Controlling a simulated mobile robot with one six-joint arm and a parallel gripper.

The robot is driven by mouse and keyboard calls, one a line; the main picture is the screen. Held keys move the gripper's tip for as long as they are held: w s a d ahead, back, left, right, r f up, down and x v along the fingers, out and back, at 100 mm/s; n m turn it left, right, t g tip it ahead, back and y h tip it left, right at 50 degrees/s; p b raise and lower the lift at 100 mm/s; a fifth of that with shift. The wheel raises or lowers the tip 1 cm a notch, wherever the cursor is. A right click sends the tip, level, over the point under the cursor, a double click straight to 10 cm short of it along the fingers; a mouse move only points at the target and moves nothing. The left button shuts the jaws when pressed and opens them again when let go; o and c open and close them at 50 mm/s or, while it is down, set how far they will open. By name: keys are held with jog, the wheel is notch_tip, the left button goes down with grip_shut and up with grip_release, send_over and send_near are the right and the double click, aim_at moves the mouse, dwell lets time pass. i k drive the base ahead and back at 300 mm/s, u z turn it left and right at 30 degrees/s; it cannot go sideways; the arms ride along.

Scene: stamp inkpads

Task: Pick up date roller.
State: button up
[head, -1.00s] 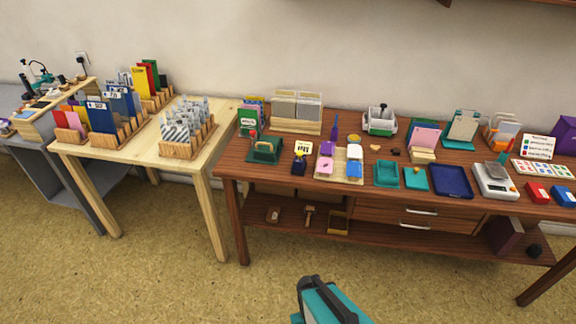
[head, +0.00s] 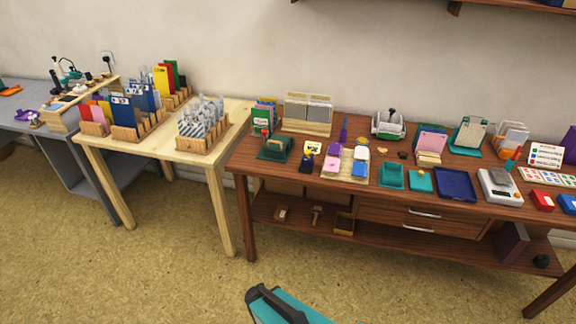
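I cannot single out the date roller with certainty at this distance. Small stamping items stand on the brown wooden table (head: 262,187). A teal part with a black bar, which looks like part of my own arm, shows at the bottom edge, well in front of the table. My gripper's fingers are not visible.
A pale wooden table (head: 232,128) with card racks stands left, a grey bench (head: 50,140) beyond it. The brown table's front holds teal trays (head: 391,176), a navy tray (head: 455,184) and a scale (head: 499,186). The floor (head: 170,270) in front is clear.

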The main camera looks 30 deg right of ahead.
aim_at(307, 162)
jog(key=z, duration=0.3)
jog(key=k, duration=0.2)
jog(key=u, duration=2.05)
jog(key=k, duration=0.15)
jog(key=u, duration=1.75)
jog(key=k, duration=1.25)
